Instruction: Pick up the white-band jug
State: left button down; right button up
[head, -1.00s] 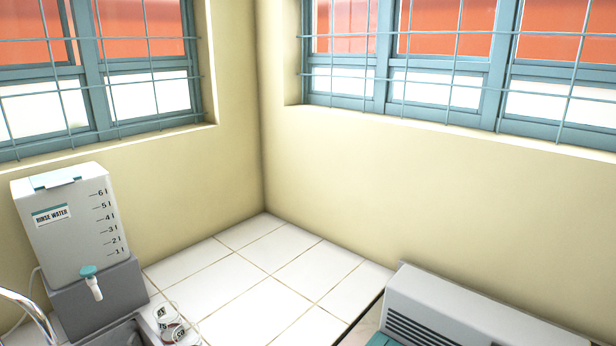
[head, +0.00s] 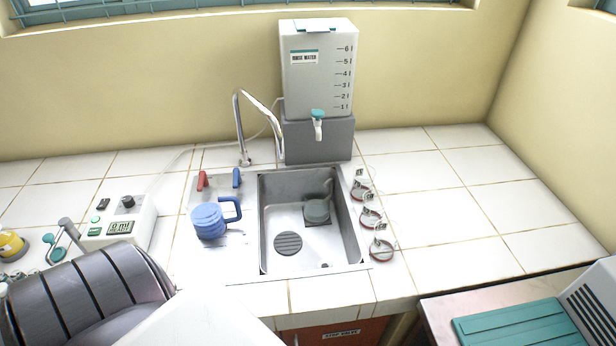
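No jug with a clear white band can be made out. A blue jug (head: 209,222) with a blue handle stands upright on the worktop just left of the sink. A grey-green vessel (head: 317,209) with a handle sits inside the sink, on its right side. A yellow item (head: 11,245) with a pale patch is cut off at the left edge, and I cannot tell whether it is a jug. Neither of my grippers shows in the head view. Parts that look like my own arm cover the lower left.
The steel sink (head: 263,222) has a tap (head: 240,125) behind it. A rinse water tank (head: 318,75) stands on a grey block (head: 318,143). A dispenser with a display (head: 130,221) is at left. Several tagged rings line the sink's right side. The tiled worktop (head: 455,205) is clear further right.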

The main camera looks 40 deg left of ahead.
aim_at(317, 194)
jog(key=j+u, duration=0.1)
jog(key=u, duration=0.65)
jog(key=j+u, duration=0.1)
jog(key=u, duration=0.3)
